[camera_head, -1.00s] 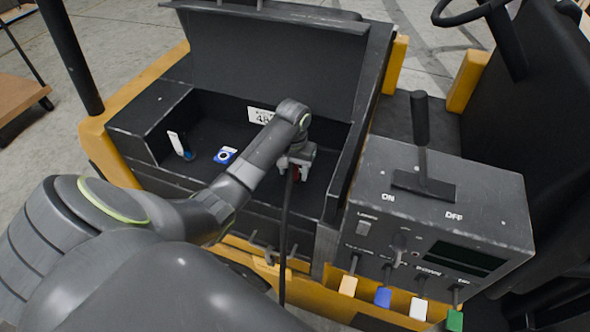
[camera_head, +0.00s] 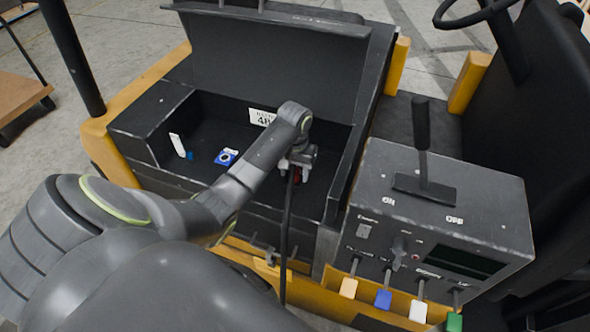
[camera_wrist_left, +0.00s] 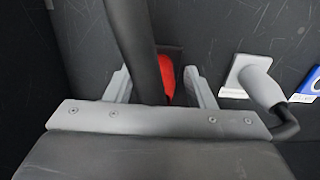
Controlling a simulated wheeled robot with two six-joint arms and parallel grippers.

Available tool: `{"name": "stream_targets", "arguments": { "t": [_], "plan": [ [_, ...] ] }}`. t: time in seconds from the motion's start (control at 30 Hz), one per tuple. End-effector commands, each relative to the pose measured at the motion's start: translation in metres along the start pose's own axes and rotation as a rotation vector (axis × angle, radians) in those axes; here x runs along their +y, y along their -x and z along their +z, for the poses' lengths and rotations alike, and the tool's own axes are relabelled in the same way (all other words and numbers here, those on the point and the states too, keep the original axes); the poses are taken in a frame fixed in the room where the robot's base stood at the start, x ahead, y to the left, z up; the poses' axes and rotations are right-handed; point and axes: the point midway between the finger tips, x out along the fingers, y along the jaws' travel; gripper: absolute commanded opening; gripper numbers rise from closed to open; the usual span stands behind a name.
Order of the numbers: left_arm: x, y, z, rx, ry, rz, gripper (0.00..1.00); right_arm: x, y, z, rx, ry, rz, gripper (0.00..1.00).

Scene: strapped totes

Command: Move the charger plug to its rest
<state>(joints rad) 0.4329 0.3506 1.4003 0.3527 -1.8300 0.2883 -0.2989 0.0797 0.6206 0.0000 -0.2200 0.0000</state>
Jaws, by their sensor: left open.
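My left gripper (camera_head: 297,175) is inside the open black bay, pointing down, with its jaws apart. A red connector body, likely the charger plug (camera_wrist_left: 167,80), shows between the two fingers (camera_wrist_left: 160,88) in the left wrist view. It is partly hidden by a thick black cable (camera_wrist_left: 138,45) that crosses in front of it. Contact with the fingers cannot be told. In the head view the cable (camera_head: 286,225) runs down over the bay's front edge. A pale plate with a grey elbow fitting (camera_wrist_left: 262,88) stands to one side; I cannot tell if it is the rest. My right gripper is out of view.
The bay's raised lid (camera_head: 275,60) stands behind. A control box (camera_head: 440,205) with a lever stands at right.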

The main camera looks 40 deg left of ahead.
Motion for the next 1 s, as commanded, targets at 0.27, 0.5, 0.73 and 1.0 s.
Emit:
{"name": "stream_targets", "arguments": {
  "t": [0.27, 0.5, 0.73, 1.0],
  "plan": [
    [0.0002, -0.0004, 0.0001, 0.0, 0.0, 0.0, 0.49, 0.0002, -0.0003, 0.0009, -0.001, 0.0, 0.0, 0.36],
    [0.0006, -0.0003, 0.0, 0.0, 0.0, 0.001, 0.49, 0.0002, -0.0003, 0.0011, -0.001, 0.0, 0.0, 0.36],
    [0.0006, -0.0002, 0.0, 0.0, 0.0, 0.001, 0.26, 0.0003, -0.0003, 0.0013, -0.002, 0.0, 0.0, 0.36],
    [0.0007, -0.0002, -0.0001, 0.0, 0.0, 0.001, 0.0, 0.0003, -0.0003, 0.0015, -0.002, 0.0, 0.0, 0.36]
  ]
}}
